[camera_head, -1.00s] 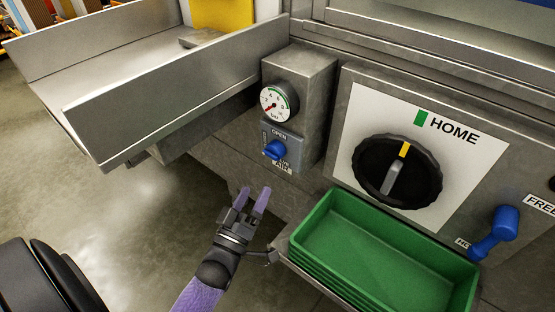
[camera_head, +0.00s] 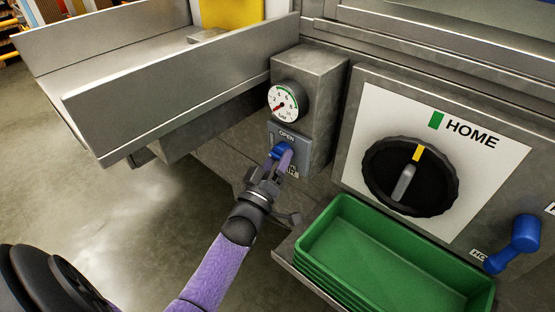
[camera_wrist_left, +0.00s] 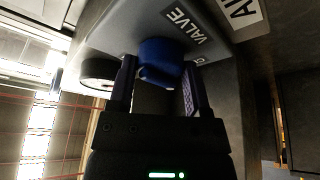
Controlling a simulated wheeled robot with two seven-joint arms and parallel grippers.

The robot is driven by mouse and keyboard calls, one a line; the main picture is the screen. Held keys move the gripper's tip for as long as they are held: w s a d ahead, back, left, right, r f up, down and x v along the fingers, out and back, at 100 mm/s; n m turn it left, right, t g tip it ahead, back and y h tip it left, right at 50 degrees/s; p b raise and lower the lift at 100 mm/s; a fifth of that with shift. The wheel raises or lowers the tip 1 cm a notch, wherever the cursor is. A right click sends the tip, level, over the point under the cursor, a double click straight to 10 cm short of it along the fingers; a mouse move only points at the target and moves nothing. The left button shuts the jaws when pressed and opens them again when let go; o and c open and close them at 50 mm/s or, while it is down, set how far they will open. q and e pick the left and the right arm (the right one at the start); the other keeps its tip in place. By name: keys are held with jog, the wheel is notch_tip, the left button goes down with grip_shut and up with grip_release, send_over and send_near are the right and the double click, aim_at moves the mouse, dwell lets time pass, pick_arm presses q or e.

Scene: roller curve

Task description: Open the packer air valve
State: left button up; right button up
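The packer air valve has a small blue handle (camera_head: 279,150) on a grey plate marked OPEN (camera_head: 287,133), below a round pressure gauge (camera_head: 285,102) whose red needle points to the low end. My left gripper (camera_head: 279,158) is at the valve, its fingers partly covering the handle and the lower label. In the left wrist view the blue handle (camera_wrist_left: 160,62) sits between the two finger tips (camera_wrist_left: 158,85). The fingers are apart, with a visible gap to the handle at least on the left side. My right gripper is not in view.
A green tray stack (camera_head: 385,262) stands just right of my left gripper. A big black dial (camera_head: 411,177) and another blue handle (camera_head: 514,243) are on the panel to the right. A metal chute (camera_head: 180,90) juts out at the left.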

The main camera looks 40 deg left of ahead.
pick_arm(q)
jog(key=c, duration=0.6)
jog(key=shift+o, duration=0.2)
